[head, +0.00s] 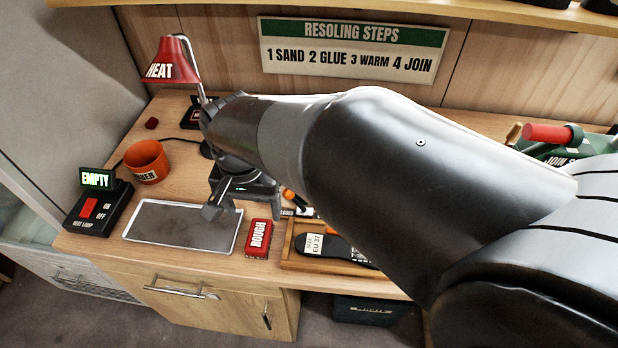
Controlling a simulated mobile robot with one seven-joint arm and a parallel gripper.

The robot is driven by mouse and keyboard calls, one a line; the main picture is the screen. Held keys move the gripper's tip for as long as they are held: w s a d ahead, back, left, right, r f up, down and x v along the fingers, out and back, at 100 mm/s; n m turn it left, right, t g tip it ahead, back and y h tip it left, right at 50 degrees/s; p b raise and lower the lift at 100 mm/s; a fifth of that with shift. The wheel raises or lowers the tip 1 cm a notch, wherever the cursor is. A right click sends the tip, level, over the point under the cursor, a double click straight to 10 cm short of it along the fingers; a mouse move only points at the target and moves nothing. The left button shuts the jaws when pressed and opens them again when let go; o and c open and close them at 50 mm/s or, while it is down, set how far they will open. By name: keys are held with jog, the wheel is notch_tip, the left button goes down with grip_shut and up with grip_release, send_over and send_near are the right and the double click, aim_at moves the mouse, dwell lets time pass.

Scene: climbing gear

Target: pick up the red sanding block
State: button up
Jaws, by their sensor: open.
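The red sanding block (258,240), labelled ROUGH, lies on the wooden bench near its front edge, between a grey tray and a wooden tray. My gripper (222,207) is open, above the right part of the grey tray (160,238), to the left of and behind the block. It is apart from the block, and I see nothing between its fingers. My arm crosses the picture from the right and hides part of the bench behind it.
A wooden tray (292,262) with a dark sole stands right of the block. At left are a heat lamp switch box (95,212), an orange pot (147,160) and a red lamp (172,62). A green press (570,150) stands at far right.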

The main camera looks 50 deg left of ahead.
send_over(258, 234)
notch_tip(258, 234, down, 6)
jog(key=shift+s+d+r, duration=0.15)
jog(key=shift+r, duration=0.1)
jog(key=shift+a+f, duration=0.2)
jog(key=shift+f, duration=2.55)
jog(key=shift+c, duration=0.2)
jog(key=c, duration=1.1)
jog(key=shift+r, duration=0.1)
